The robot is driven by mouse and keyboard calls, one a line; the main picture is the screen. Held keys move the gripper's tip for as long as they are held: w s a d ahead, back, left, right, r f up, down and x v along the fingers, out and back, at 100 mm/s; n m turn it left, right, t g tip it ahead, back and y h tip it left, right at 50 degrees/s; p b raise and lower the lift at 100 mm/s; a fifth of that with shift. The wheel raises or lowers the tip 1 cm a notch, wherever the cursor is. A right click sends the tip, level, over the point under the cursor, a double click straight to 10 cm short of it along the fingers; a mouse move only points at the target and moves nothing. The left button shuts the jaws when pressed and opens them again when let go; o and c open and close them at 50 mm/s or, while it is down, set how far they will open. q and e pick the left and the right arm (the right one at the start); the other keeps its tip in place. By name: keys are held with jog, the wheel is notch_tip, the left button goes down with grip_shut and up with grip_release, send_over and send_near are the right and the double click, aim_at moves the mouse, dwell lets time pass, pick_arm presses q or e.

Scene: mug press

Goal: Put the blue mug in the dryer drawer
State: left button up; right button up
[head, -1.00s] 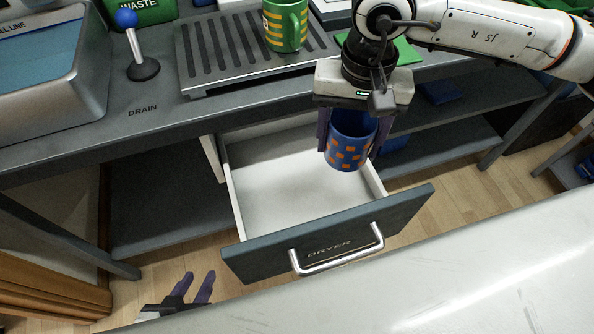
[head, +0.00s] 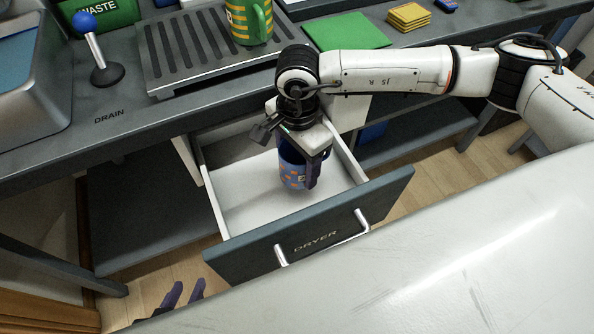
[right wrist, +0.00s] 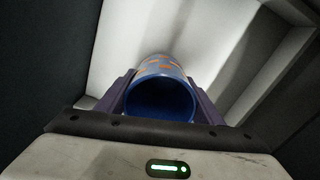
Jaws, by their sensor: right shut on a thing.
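The blue mug (head: 291,177) with orange squares is upright inside the open dryer drawer (head: 238,208). I cannot tell whether its base touches the drawer floor. My right gripper (head: 300,170) reaches down into the drawer and is shut on the mug, hiding its upper part. In the right wrist view, the mug (right wrist: 161,72) sits between both fingers, its open mouth facing the camera, with the white drawer interior beyond it. My left gripper (head: 181,297) is low at the left, outside the drawer, with its purple fingers apart and empty.
A green mug with yellow stripes (head: 238,20) stands on the drain rack (head: 165,70). A lever with a blue knob (head: 84,22) stands left of it. A green mat (head: 349,31) and a yellow stack (head: 408,17) lie behind my right arm. The drawer's left side is clear.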

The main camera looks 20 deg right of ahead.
jog(key=shift+f+b, duration=0.3)
jog(key=shift+f, duration=1.7)
jog(key=o, duration=1.3)
jog(key=shift+r, duration=0.1)
notch_tip(320, 180, up, 12)
jog(key=shift+r+p, duration=0.15)
jog(key=shift+p, duration=0.25)
